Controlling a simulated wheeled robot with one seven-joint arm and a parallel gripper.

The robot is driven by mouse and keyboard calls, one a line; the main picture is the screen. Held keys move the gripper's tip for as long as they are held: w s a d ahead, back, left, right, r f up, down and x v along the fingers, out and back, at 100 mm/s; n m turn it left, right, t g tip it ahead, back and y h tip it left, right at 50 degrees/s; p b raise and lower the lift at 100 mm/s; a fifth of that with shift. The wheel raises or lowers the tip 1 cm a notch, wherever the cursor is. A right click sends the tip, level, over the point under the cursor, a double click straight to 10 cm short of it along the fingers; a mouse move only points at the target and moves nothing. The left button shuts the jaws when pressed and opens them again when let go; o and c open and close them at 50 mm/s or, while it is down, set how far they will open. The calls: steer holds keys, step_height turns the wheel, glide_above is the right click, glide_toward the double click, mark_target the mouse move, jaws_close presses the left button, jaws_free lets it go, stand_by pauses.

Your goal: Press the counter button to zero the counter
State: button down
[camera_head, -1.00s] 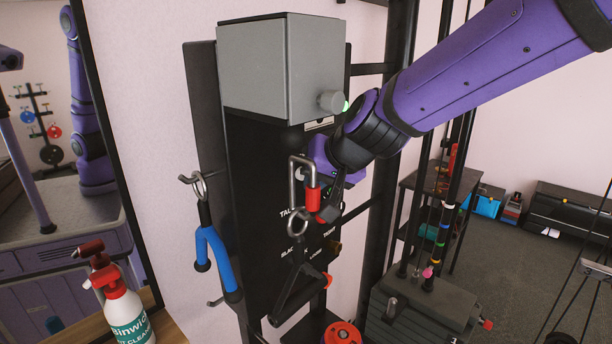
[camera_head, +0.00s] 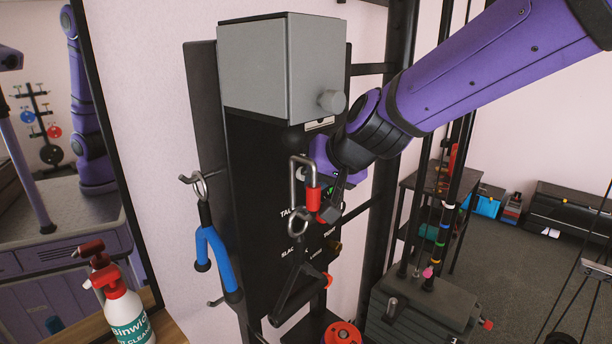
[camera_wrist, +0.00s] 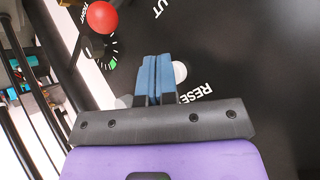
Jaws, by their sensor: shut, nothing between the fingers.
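A pale round button (camera_wrist: 180,72) sits on the black panel (camera_wrist: 235,50), beside white lettering that starts "RESE", in the wrist view. My gripper (camera_wrist: 155,60) is shut, with nothing between its blue-grey fingers. The fingertips overlap the button's left side in that view; I cannot tell whether they touch it. In the head view my gripper (camera_head: 332,208) is low at the front of the black panel (camera_head: 258,170), partly behind a red-ended hook. The button is hidden there, and I cannot make out a counter readout.
A grey box (camera_head: 265,65) with a round knob tops the panel. The hook (camera_head: 313,195), a hanging black handle (camera_head: 296,275) and a blue handle (camera_head: 218,262) crowd the front and left. A red ball (camera_wrist: 102,17) and dial (camera_wrist: 108,55) are near my fingers.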

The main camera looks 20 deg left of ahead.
steer(key=s+d, duration=0.2)
steer(key=d, duration=0.3)
steer(key=shift+s+d, duration=0.15)
steer(key=shift+d, duration=0.15)
stand_by(0.7)
steer(key=s+d+r+m+t+h, duration=0.1)
steer(key=s+d+r, duration=0.15)
steer(key=d, duration=0.85)
steer(key=s+d+r+h, duration=0.15)
steer(key=d+r, duration=0.25)
steer(key=d, duration=0.8)
steer(key=s+d+f+m+h, duration=0.1)
steer(key=s+d+m+h, duration=0.1)
steer(key=s+d, duration=0.4)
steer(key=s+d+m+h, duration=0.2)
steer(key=s+d, duration=0.5)
steer(key=d, duration=0.6)
steer(key=shift+f+h, duration=0.35)
steer(key=shift+h, duration=0.3)
